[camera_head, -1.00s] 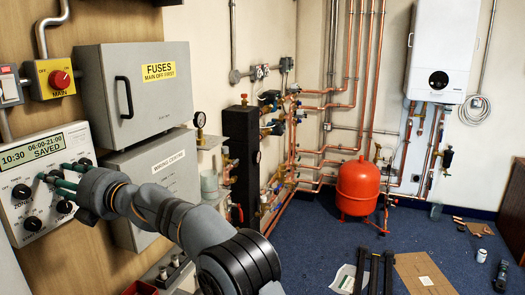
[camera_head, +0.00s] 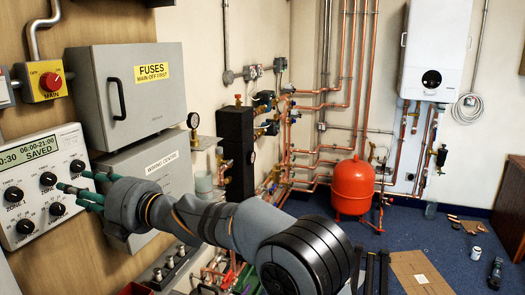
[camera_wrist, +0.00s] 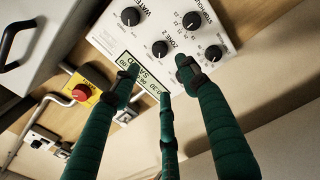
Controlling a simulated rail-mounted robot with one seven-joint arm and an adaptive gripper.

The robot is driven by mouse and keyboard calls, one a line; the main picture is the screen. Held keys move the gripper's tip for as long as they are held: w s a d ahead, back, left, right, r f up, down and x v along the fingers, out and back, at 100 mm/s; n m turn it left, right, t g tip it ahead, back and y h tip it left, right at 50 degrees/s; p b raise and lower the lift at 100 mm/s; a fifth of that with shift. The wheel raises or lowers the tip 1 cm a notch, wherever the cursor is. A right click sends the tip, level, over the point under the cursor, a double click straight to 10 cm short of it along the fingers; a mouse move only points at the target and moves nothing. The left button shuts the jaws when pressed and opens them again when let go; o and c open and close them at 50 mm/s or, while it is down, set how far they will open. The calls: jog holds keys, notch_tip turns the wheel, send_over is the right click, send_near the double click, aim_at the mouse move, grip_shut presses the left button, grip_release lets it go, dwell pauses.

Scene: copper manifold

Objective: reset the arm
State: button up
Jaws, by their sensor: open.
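My gripper (camera_head: 66,188) has green fingers and stands in front of the white control panel (camera_head: 80,141) at the left of the head view. Its fingers are spread apart with nothing between them. In the head view the fingertips show just below and right of a black knob (camera_head: 48,179). In the wrist view three green fingers (camera_wrist: 158,80) point at the panel (camera_wrist: 105,33), which has several black knobs and a display (camera_wrist: 128,62) partly covered by a finger. The display reads SAVED. I cannot tell the exact gap between fingertips and panel.
A grey fuse box (camera_head: 150,105) and a wiring centre box (camera_head: 165,175) are on the wall beside my arm. A red main switch (camera_head: 51,82) is above the panel. Copper pipes and a red vessel (camera_head: 353,188) stand further right. The blue floor (camera_head: 455,250) holds scattered items.

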aim_at(52, 178)
jog(key=x, duration=1.1)
jog(key=shift+w+d+f, duration=0.1)
jog(key=shift+f, duration=0.05)
jog(key=m, duration=0.2)
jog(key=m+p, duration=0.1)
jog(key=m, duration=0.1)
jog(key=m+p, duration=0.1)
jog(key=shift+d+r+m, duration=0.25)
jog(key=shift+r+m, duration=0.1)
jog(key=shift+m, duration=0.05)
jog(key=m+p, duration=0.2)
jog(key=m, duration=0.1)
jog(key=shift+a, duration=0.1)
jog(key=m+p, duration=0.4)
jog(key=m, duration=0.2)
jog(key=shift+r, duration=0.15)
jog(key=m+p, duration=0.2)
jog(key=m, duration=0.1)
jog(key=shift+w+f+m, duration=0.1)
jog(key=shift+f+m, duration=0.2)
jog(key=shift+f, duration=0.05)
jog(key=shift+r, duration=0.1)
